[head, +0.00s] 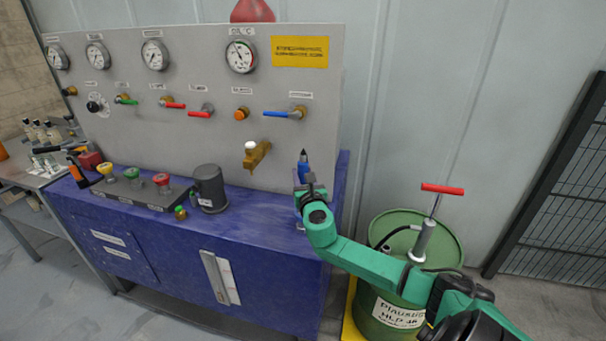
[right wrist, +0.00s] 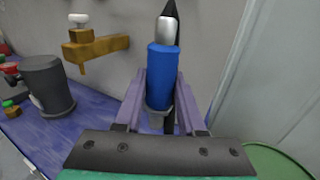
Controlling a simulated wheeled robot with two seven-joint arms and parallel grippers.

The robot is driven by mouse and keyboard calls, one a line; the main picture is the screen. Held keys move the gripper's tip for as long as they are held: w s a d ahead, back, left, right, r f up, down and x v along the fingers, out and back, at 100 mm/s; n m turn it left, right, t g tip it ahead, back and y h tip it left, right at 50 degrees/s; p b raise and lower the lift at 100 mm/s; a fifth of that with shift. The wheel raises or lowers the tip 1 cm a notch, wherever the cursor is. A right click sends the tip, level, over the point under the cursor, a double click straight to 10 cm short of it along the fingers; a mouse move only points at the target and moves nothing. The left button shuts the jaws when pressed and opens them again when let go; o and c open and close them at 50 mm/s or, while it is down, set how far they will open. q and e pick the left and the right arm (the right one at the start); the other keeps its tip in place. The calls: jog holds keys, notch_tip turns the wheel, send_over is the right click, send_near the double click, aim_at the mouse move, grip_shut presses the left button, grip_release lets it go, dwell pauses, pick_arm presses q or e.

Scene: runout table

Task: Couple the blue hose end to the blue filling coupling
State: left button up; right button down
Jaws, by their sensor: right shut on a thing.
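The blue hose end (head: 303,162) is upright above the right end of the blue bench, in my right gripper (head: 306,182). In the right wrist view the blue hose end (right wrist: 162,75) is a blue sleeve with a silvery tip, standing between the two fingers of my right gripper (right wrist: 160,98), which are shut on it. A dark strip, perhaps hose, runs behind it. I cannot pick out a blue filling coupling in either view; it may be hidden behind the hose end or gripper. My left gripper is not in view.
A brass tap (head: 257,154) sticks out of the grey panel (head: 210,135), left of my gripper. A blue-handled valve (head: 283,114) is above. A dark grey canister (head: 210,187) stands on the bench (head: 262,212). A green drum (head: 400,240) with a red-handled pump stands right.

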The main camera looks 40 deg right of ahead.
jog(key=shift+a+f+b, duration=0.15)
jog(key=shift+f+b, duration=0.25)
jog(key=shift+f, duration=0.05)
notch_tip(320, 180, down, 5)
jog(key=b, duration=0.4)
jog(key=shift+r, duration=0.1)
jog(key=shift+r+p, duration=0.1)
jog(key=shift+p, duration=0.4)
dwell(0.5)
jog(key=shift+s+f+b, duration=0.1)
jog(key=shift+f+b, duration=2)
jog(key=shift+f, duration=0.35)
jog(key=shift+c, duration=2.1)
grip_release()
jog(key=shift+f, duration=0.1)
